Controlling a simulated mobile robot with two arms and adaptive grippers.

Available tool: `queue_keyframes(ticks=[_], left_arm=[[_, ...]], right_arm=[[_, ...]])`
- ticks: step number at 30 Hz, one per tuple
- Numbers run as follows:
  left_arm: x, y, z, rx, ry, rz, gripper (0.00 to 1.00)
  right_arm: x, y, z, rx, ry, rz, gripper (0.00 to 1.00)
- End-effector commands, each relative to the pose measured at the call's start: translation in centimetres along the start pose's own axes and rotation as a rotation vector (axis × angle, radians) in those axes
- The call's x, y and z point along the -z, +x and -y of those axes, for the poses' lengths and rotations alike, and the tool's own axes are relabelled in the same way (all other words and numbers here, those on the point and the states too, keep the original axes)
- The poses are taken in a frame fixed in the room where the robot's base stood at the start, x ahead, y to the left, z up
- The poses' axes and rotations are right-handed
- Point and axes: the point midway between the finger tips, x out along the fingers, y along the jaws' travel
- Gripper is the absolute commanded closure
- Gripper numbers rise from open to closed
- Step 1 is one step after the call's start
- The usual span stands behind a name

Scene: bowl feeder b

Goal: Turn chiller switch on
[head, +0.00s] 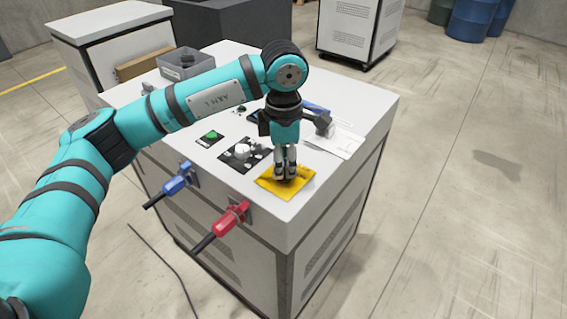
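Further left is a green knob or button (211,136) on a small dark plate. No label for the chiller is readable. My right gripper is not in view.
A grey bin (186,65) stands at the back left. A white sheet-like item (336,143) lies right of the gripper. The floor to the right is clear.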

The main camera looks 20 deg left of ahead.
Motion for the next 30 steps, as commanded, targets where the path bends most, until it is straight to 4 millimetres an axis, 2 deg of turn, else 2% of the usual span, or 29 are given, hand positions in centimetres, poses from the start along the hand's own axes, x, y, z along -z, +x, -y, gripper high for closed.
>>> queue_keyframes(ticks=[1, 4, 5, 12, 16, 30], left_arm=[[0.0, -0.2, -0.1, -0.005, -0.001, 0.004, 0.78], [0.0, -0.2, -0.1, -0.003, -0.001, 0.002, 0.65], [0.0, -0.1, -0.1, -0.003, -0.001, 0.002, 0.63], [0.0, -0.1, 0.0, -0.001, -0.002, 0.001, 0.63], [-0.1, -1.0, -0.1, -0.002, -0.002, 0.002, 0.63], [-0.1, -10.1, 0.0, -0.003, -0.001, 0.003, 0.63]], right_arm=[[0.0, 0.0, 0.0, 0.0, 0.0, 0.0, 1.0], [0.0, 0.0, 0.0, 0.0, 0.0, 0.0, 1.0], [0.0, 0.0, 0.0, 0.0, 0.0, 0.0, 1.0], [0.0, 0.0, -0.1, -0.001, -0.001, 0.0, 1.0], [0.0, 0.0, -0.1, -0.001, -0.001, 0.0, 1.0], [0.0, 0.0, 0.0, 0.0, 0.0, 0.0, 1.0]])
